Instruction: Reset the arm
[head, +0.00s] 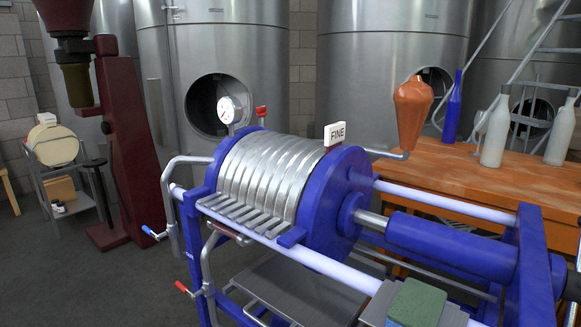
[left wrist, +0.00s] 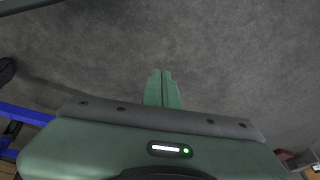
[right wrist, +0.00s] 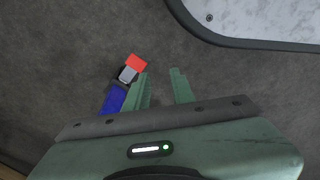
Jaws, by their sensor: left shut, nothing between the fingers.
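My left gripper shows in the left wrist view (left wrist: 162,74). Its two green fingers are pressed together with nothing between them, over bare dark floor. My right gripper shows in the right wrist view (right wrist: 160,74). Its green fingers stand apart with only floor seen between them. A blue piece with a grey part and a red end (right wrist: 136,63) shows just left of its left finger; I cannot tell whether they touch. Neither gripper can be made out for sure in the head view.
A wooden table (head: 455,185) with bottles and an orange vessel (head: 412,112) stands right. Steel tanks (head: 240,50) stand behind. Floor is clear at front left (head: 75,275). A pale panel (right wrist: 270,18) is near the right gripper.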

